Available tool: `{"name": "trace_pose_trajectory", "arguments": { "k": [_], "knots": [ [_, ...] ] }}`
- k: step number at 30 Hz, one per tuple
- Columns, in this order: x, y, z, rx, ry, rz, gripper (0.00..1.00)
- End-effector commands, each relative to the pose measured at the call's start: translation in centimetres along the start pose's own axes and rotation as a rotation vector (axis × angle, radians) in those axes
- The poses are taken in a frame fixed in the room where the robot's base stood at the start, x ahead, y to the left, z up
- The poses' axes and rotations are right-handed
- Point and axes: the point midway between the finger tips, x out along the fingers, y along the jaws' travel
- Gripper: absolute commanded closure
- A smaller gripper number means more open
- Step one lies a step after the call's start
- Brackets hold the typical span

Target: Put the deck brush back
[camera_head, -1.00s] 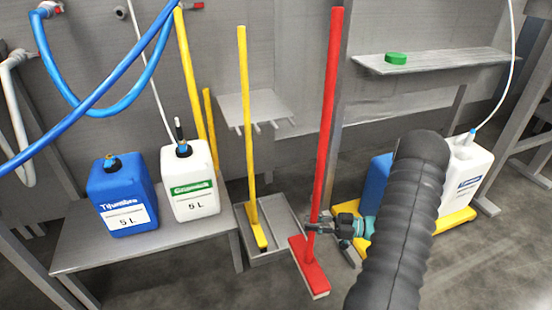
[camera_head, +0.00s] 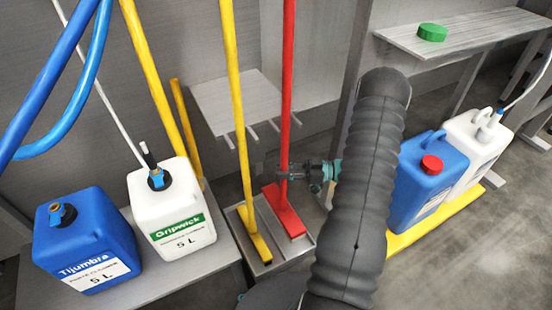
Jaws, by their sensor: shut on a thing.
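The red deck brush (camera_head: 287,80) stands roughly upright, its red head (camera_head: 284,212) over the right part of the grey floor tray (camera_head: 306,245). I cannot tell whether the head touches the tray bottom. My gripper (camera_head: 288,172) is shut on the red handle low down, just above the head. A yellow brush (camera_head: 238,110) stands to its left, with its head (camera_head: 260,247) in the same tray. A grey wall rack (camera_head: 238,102) with several prongs is behind both handles. I cannot tell whether the red handle sits between prongs.
A blue jug (camera_head: 85,240) and a white jug (camera_head: 172,215) stand on a low bench at left. Another blue jug (camera_head: 428,185) and a white jug (camera_head: 475,150) stand on a yellow base (camera_head: 400,240) at right. A green puck (camera_head: 432,32) lies on a shelf (camera_head: 470,35).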

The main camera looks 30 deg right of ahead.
Motion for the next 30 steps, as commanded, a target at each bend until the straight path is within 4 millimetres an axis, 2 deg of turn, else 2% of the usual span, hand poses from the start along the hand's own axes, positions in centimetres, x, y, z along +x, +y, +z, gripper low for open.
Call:
{"name": "trace_pose_trajectory", "arguments": {
  "k": [11, 24, 30],
  "knots": [
    [-0.1, 0.0, 1.1, 0.0, 0.001, 0.002, 1.0],
    [-0.2, 0.0, 5.3, 0.0, 0.001, 0.003, 1.0],
    [-0.2, 0.0, 6.6, 0.0, 0.001, 0.003, 1.0]
  ]
}}
